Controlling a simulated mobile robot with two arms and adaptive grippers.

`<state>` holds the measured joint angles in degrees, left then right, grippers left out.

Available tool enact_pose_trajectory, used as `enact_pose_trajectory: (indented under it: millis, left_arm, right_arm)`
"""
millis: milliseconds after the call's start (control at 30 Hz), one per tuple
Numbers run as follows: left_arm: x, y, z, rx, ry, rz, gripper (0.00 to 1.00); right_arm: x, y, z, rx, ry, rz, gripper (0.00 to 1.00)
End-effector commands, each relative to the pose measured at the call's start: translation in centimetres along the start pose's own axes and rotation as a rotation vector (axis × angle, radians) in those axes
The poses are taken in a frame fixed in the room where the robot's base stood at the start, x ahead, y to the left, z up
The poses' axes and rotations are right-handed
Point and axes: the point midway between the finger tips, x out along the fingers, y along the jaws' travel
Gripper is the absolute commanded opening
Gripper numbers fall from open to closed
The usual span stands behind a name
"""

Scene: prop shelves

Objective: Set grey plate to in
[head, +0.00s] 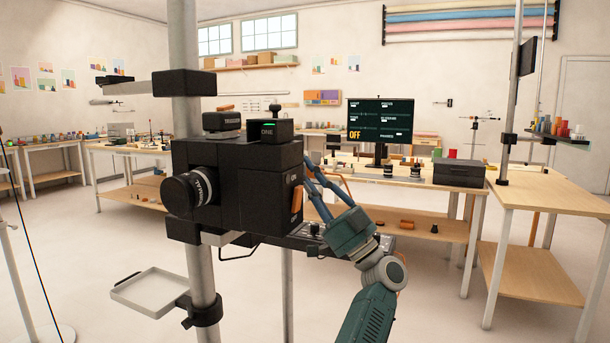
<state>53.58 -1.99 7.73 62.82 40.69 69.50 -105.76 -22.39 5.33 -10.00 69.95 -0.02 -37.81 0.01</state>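A black camera-like device (245,185) is mounted on a grey pole in the middle of the head view. A light grey plate (218,238) shows at its underside, near the pole; its far part is hidden. A separate pale grey tray (150,291) is clamped lower on the pole. I cannot tell for sure which of these is the grey plate. My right gripper (309,174) is at the device's right side, next to an orange rocker (297,201). Its fingers are apart with nothing visible between them; contact with the device is unclear. My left gripper is not in view.
A monitor (380,121) reading OFF in yellow stands on the table behind, beside a dark box (459,172). A wooden table (555,195) stands at the right. The floor at the lower right and left is mostly clear.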

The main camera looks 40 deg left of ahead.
Motion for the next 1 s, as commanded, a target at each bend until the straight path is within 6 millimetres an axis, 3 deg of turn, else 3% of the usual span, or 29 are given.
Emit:
enact_pose_trajectory:
  millis: [67,100,167,567,1000]
  left_arm:
    - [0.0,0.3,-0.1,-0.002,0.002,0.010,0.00]
    - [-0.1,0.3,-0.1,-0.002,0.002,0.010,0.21]
    - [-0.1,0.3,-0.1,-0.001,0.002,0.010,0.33]
    - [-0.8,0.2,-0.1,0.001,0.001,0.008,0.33]
    - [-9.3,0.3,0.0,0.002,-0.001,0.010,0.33]
  right_arm:
    - [0.0,0.0,0.0,0.000,0.000,0.000,0.00]
    - [0.0,0.0,0.0,0.000,0.000,0.000,0.00]
    - [0.0,0.0,0.0,0.000,0.000,0.000,0.00]
    - [0.0,0.0,-0.1,0.001,0.002,0.000,0.00]
    - [0.0,0.0,0.0,0.001,0.001,0.000,0.00]
